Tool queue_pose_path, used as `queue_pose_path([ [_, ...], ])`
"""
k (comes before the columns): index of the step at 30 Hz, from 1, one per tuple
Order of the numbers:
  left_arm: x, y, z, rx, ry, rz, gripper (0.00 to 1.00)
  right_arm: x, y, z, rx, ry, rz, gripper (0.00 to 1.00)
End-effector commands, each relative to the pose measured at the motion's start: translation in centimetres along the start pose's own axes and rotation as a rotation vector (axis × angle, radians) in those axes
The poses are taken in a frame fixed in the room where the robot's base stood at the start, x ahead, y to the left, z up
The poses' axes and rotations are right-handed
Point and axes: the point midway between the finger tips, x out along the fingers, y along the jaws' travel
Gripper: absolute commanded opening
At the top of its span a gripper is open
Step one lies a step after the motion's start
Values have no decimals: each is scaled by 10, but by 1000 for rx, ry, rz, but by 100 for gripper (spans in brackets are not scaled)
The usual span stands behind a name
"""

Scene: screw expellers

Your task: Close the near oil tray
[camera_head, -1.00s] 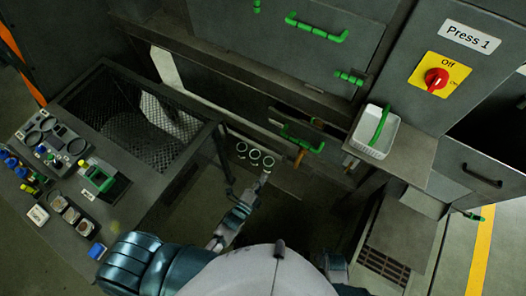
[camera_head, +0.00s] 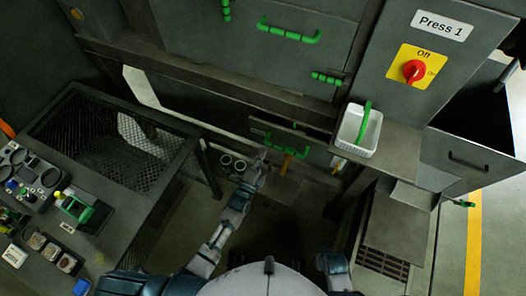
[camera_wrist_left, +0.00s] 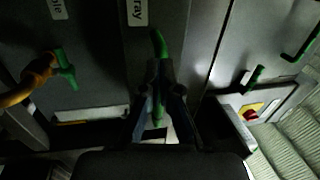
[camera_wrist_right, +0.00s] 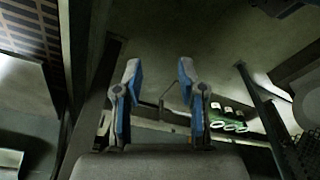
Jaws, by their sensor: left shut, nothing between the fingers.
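The oil tray front with a green bar handle (camera_head: 287,147) is low in the middle of the head view. In the left wrist view, a green handle (camera_wrist_left: 158,43) stands upright under a label ending in "ray" (camera_wrist_left: 137,12). My left gripper (camera_head: 259,162) is just left of the handle in the head view. In the left wrist view its shut fingertips (camera_wrist_left: 160,72) overlap the handle, with green showing above and below; contact cannot be told. My right gripper (camera_wrist_right: 160,75) is open and empty in the right wrist view, away from the handle.
A white basket (camera_head: 358,131) with a green handle sits on a ledge right of the tray. A mesh-topped table (camera_head: 190,150) with controls stands at left. An orange handle (camera_head: 286,166) hangs below the green one. A grey cabinet (camera_head: 400,215) stands at lower right.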

Motion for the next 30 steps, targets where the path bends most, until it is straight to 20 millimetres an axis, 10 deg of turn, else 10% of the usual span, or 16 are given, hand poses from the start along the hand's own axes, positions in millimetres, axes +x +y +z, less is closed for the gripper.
queue_pose_path([
  [18, 18, 2, 1, -4, -1, -1, 0, -4, 3, 1, 1, -5, 4, 40],
  [30, 97, 22, -1, -3, -1, 2, 0, -91, 3, -13, 4, 59, 4, 40],
])
